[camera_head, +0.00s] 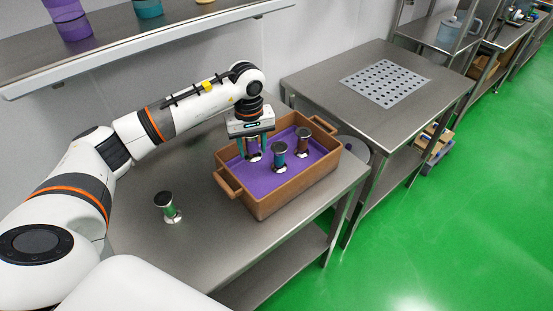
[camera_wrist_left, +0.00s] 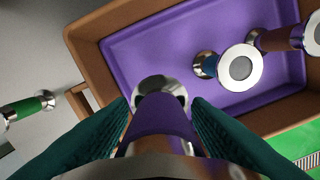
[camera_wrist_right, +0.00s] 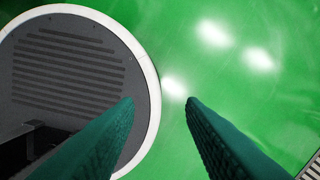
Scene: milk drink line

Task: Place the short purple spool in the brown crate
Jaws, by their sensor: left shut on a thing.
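The brown crate (camera_head: 266,203) with a purple inside stands on the steel table; it also shows in the left wrist view (camera_wrist_left: 86,58). My left gripper (camera_head: 254,151) is over the crate's left part, pointing down, shut on the purple spool (camera_wrist_left: 160,118). The spool is upright, its silver foot at or just above the crate floor; I cannot tell if it touches. In the head view the gripper mostly hides it. A teal-blue spool (camera_head: 280,158) and a brown spool (camera_head: 303,143) stand in the crate to its right. My right gripper (camera_wrist_right: 161,100) is open and empty, above the green floor.
A green spool (camera_head: 166,207) stands on the table (camera_head: 215,245) left of the crate. A second steel table (camera_head: 330,85) with a perforated plate (camera_head: 386,82) is at the right. A wall shelf (camera_head: 150,45) holding purple, teal and yellow things runs above the arm.

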